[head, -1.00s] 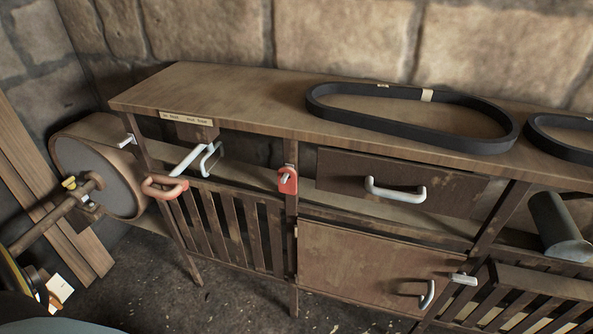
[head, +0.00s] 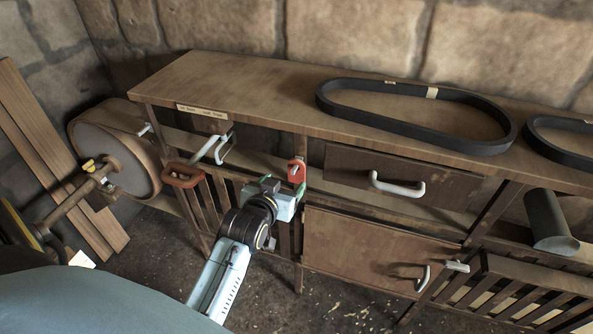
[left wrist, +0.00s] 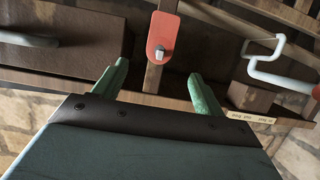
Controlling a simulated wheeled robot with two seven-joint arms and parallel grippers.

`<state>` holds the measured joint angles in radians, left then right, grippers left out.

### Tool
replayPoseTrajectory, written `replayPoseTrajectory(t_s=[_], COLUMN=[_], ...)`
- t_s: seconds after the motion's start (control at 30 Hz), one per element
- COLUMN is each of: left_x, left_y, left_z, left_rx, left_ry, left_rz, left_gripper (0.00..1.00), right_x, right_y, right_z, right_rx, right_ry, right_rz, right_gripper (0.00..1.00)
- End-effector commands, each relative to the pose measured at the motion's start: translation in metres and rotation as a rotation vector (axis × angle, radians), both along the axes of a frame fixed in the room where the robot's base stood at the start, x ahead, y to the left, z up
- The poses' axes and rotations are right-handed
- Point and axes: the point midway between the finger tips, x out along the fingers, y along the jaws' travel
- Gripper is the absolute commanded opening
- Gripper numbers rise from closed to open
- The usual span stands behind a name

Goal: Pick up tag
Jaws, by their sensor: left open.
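The red tag (head: 296,171) hangs on the front post of the wooden bench, with a small pale metal piece at its middle. It also shows in the left wrist view (left wrist: 162,32), at the top centre. My left gripper (head: 284,187) is open and empty, just in front of and slightly below the tag in the head view. In the left wrist view its green fingers (left wrist: 158,72) are spread apart, with the tag beyond the gap between them and not touched. My right gripper is not in view.
The bench top (head: 240,78) carries a black belt (head: 415,130). A drawer with a white handle (head: 397,186) is right of the tag. A red handle (head: 183,176) and white bent bars (head: 212,148) are left of it. A dark cylinder (head: 550,222) is far right.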

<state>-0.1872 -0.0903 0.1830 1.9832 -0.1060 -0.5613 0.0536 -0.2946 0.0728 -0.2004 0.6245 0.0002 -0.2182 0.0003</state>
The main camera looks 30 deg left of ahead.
Motion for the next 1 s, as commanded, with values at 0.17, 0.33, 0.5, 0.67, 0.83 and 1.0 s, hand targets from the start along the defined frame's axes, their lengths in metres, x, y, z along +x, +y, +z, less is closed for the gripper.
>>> replayPoseTrajectory(t_s=[0.17, 0.33, 0.5, 0.67, 0.83, 1.0], left_x=[0.034, 0.053, 0.06, 0.078, 0.097, 0.103], left_y=[0.008, 0.012, 0.014, 0.019, 0.024, 0.025], left_z=[-0.013, -0.021, -0.024, -0.033, -0.042, -0.044], left_rx=[0.0, 0.001, 0.0, 0.001, 0.0, -0.001], left_ry=[-0.001, 0.0, 0.0, 0.0, 0.0, 0.001], left_rz=[-0.001, -0.001, -0.001, -0.001, -0.001, -0.002], left_gripper=[0.71, 0.71, 0.71, 0.71, 0.71, 0.71], right_x=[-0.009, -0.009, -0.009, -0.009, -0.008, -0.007], right_y=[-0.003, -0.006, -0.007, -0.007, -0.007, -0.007], right_z=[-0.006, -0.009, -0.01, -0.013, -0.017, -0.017], right_rx=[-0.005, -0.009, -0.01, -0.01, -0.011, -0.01], right_ry=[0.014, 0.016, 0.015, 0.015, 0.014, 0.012], right_rz=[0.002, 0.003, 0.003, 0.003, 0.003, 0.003], right_gripper=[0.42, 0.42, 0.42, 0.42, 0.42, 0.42])
